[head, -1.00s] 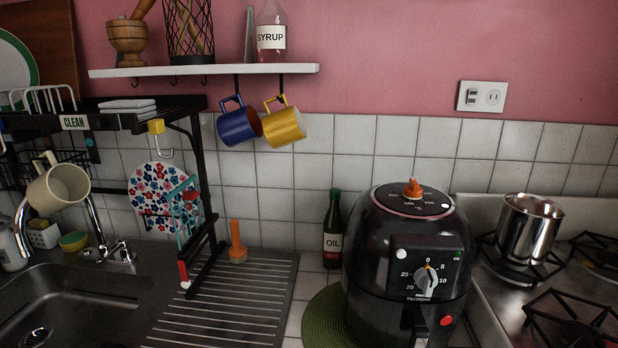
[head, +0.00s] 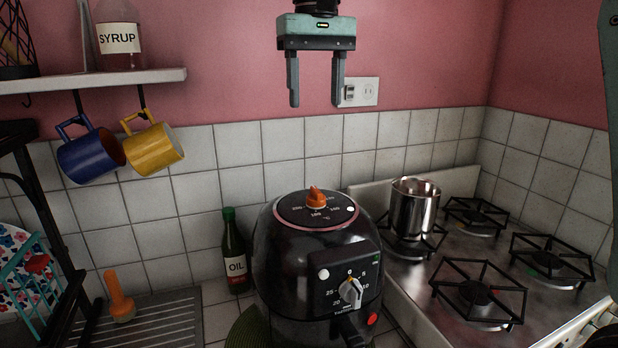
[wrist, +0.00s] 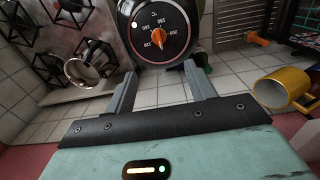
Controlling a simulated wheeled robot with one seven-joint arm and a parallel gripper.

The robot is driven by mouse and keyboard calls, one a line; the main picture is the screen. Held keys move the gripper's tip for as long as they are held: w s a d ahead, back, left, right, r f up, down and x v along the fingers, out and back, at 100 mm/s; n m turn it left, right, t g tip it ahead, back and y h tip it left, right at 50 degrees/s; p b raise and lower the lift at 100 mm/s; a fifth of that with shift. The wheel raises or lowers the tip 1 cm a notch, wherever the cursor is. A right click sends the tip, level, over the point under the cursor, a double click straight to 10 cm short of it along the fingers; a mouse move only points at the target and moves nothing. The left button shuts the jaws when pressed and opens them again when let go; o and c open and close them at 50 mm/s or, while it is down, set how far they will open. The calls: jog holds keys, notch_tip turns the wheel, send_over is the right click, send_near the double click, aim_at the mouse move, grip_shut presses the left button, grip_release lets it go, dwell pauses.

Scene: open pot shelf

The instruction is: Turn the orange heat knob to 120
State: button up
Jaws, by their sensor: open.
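The orange heat knob (head: 316,196) sits on top of the black air fryer (head: 285,262), inside a ring of printed numbers. In the wrist view the orange knob (wrist: 157,37) shows face-on, with its tip toward the lower side of the dial; the exact setting is too small to read surely. A second, grey knob (head: 350,293) is on the fryer's front, with its own number scale. My gripper (head: 314,104) is open and empty, well above the fryer and pointing down. In the wrist view its two fingers (wrist: 162,90) are spread apart, with the orange knob beyond them.
A steel pot (head: 414,210) stands on the stove (head: 470,250) right of the fryer. An oil bottle (head: 235,255) stands just left of it. A blue mug (head: 90,155) and a yellow mug (head: 153,150) hang under the shelf (head: 100,80). Space above the fryer is clear.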

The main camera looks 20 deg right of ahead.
aim_at(316, 189)
notch_tip(316, 189, down, 17)
jog(key=shift+d+f+p, duration=0.1)
jog(key=shift+d+p, duration=0.05)
jog(key=shift+p, duration=0.75)
jog(key=c, duration=1)
